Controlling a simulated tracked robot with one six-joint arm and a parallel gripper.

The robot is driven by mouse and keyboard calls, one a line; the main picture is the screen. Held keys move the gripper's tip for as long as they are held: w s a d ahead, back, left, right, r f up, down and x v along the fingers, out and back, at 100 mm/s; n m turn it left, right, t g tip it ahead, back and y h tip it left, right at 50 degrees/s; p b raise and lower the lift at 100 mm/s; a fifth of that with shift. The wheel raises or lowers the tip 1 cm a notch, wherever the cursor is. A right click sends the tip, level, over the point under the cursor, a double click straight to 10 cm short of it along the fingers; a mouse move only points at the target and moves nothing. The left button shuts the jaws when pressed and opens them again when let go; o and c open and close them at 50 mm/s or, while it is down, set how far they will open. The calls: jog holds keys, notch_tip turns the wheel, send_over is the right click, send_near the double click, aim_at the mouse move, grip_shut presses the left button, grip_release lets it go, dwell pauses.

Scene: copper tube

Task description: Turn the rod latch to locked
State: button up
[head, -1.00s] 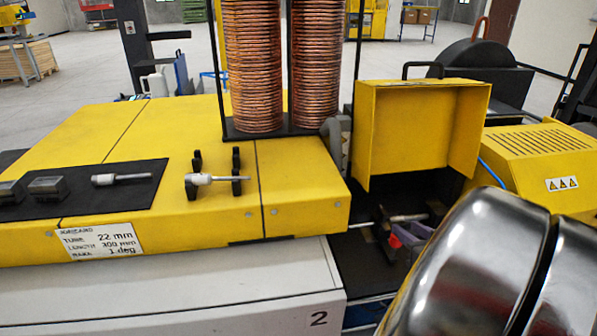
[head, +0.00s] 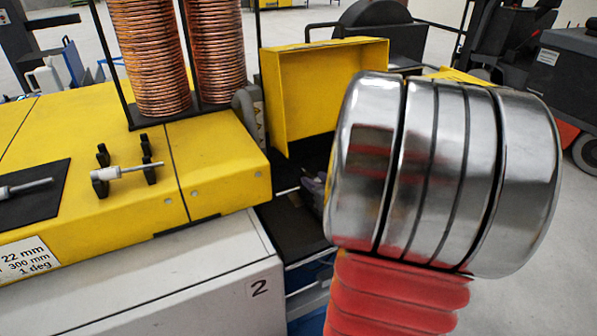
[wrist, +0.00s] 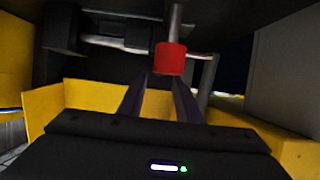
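In the wrist view, a grey metal rod with a red end (wrist: 171,58) hangs down at the upper middle; it looks like the latch handle, though I cannot tell its locked or unlocked position. A horizontal metal bar (wrist: 115,41) runs to its left. My gripper (wrist: 165,78) points at the red end with its two dark fingers apart. The red end shows just past and between the fingertips; I cannot tell whether they touch it. In the head view my gripper and the latch are hidden behind my arm.
A yellow open guard (head: 320,90) stands beside the dark bay, and a yellow panel (wrist: 75,100) shows low in the wrist view. The yellow machine top (head: 90,130) carries copper coils (head: 150,60) and a tube stand (head: 127,171). Open floor lies right.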

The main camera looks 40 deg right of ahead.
aim_at(310, 177)
jog(key=shift+x, duration=2.75)
jog(key=shift+c, duration=0.7)
